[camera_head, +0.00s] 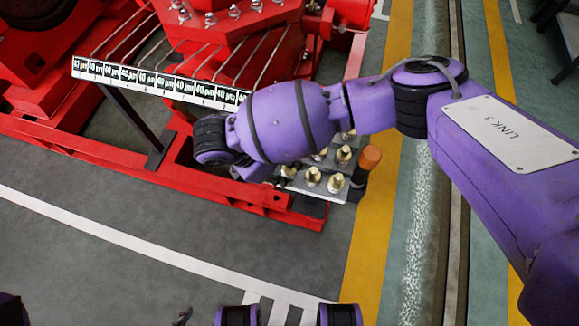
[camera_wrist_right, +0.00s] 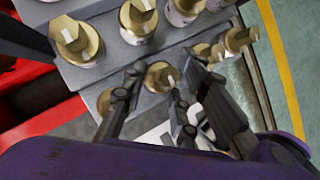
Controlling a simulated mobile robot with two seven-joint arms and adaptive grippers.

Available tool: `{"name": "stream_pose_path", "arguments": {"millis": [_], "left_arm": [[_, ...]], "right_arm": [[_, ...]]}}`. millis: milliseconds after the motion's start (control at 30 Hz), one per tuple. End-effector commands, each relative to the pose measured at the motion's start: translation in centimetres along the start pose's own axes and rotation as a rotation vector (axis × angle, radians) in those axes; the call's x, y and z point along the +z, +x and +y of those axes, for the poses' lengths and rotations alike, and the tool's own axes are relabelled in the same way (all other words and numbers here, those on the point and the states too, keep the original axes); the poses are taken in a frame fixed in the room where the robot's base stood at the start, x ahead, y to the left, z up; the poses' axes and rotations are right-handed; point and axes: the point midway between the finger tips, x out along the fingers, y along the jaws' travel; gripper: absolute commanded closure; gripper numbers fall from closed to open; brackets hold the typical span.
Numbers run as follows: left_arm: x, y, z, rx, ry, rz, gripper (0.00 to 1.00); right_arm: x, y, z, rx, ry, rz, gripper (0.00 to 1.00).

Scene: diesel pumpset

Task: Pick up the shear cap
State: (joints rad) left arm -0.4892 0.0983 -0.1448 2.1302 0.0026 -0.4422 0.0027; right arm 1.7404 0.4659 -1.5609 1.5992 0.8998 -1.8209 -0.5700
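Several brass caps with hexagonal collars stand on a grey metal block (camera_head: 323,191); I cannot tell by label which is the shear cap. One brass cap (camera_wrist_right: 160,77) is between the fingers of my right gripper (camera_wrist_right: 163,66) in the right wrist view. The fingers are spread on either side of it, and I see no clear grip on it. In the head view my right wrist covers part of the block and hides most of the gripper. My left gripper is not clearly in view.
Other brass caps (camera_wrist_right: 77,40) stand close by. An orange-topped dark post (camera_head: 369,158) rises at the block's right end. The red pumpset frame (camera_head: 100,160) and a numbered strip (camera_head: 160,82) lie to the left. The grey floor (camera_head: 130,270) in front is mostly clear.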

Motion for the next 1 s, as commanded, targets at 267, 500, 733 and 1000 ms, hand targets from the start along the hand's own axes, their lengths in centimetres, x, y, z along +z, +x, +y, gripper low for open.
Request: {"name": "stream_pose_path", "arguments": {"millis": [267,500,733,1000], "left_arm": [[0.1,0.0,0.0,0.000,-0.001,-0.002,0.60],[-0.5,-0.7,0.0,-0.002,-0.004,0.005,0.60],[-1.7,-2.5,0.1,-0.005,-0.017,0.018,0.60],[-2.2,-5.4,0.0,-0.013,-0.031,0.013,0.60]], "right_arm": [[0.2,-0.2,0.2,0.006,0.005,-0.001,0.99],[1.0,-1.5,0.2,0.010,0.008,-0.002,0.99],[1.8,-5.3,-1.4,0.011,0.004,0.000,0.99],[0.4,-11.6,-6.0,0.010,0.000,0.000,0.99]]}}
